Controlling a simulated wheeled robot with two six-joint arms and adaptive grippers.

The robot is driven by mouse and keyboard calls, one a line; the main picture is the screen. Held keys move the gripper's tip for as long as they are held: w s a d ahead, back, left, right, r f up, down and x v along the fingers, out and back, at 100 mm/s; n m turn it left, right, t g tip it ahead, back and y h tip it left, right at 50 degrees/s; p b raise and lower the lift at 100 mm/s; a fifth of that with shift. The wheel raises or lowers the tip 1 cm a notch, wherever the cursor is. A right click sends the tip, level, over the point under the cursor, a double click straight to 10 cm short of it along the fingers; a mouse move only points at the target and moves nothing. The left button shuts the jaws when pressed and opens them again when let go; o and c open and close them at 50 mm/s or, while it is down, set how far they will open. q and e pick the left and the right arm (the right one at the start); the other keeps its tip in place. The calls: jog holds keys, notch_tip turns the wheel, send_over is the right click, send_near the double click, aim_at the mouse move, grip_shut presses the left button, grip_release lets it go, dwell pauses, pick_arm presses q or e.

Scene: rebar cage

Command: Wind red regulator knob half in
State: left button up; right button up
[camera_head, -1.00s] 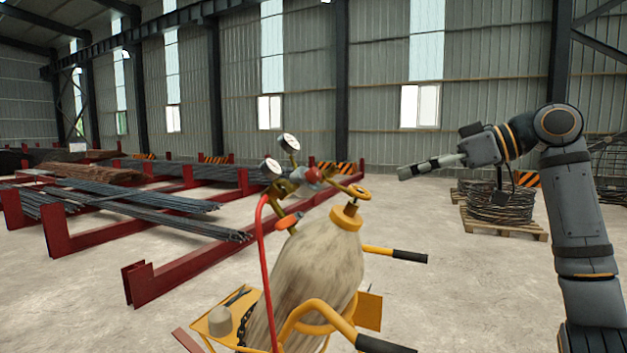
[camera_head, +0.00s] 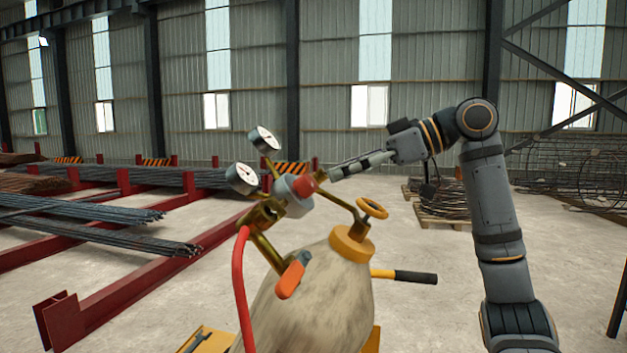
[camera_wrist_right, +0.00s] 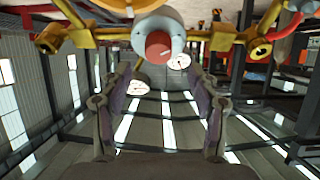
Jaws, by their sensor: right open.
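The red regulator knob (camera_head: 303,186) faces right on the grey regulator body (camera_head: 291,198), between brass pipes on top of the gas cylinder (camera_head: 318,292). My right gripper (camera_head: 337,172) comes in from the right, with its fingertips close to the knob. In the right wrist view the red knob (camera_wrist_right: 158,45) lies between and just beyond the open fingers (camera_wrist_right: 157,82), and nothing is held. I cannot tell whether a finger touches it. My left gripper is out of view.
Two round gauges (camera_head: 242,178) rise from the regulator's left side. A red hose (camera_head: 239,285) hangs below, beside an orange-handled valve (camera_head: 291,278). A yellow handwheel (camera_head: 373,208) tops the cylinder under my right gripper. A black-gripped cart handle (camera_head: 415,277) sticks out right.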

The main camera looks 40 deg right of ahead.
aim_at(312, 181)
jog(key=x, duration=0.5)
jog(key=shift+w+f, duration=0.1)
jog(key=shift+w, duration=0.2)
jog(key=shift+w+a+f, duration=0.1)
jog(key=shift+w+a, duration=0.05)
jog(key=shift+a, duration=0.1)
jog(key=shift+w+a+f, duration=0.1)
jog(key=shift+w+a, duration=0.05)
jog(key=shift+w, duration=0.05)
jog(key=c, duration=1.2)
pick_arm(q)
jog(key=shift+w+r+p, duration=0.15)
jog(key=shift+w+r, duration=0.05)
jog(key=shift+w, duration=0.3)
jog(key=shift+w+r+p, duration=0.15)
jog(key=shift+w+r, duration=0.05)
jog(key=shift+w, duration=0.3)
pick_arm(e)
jog(key=shift+o, duration=0.2)
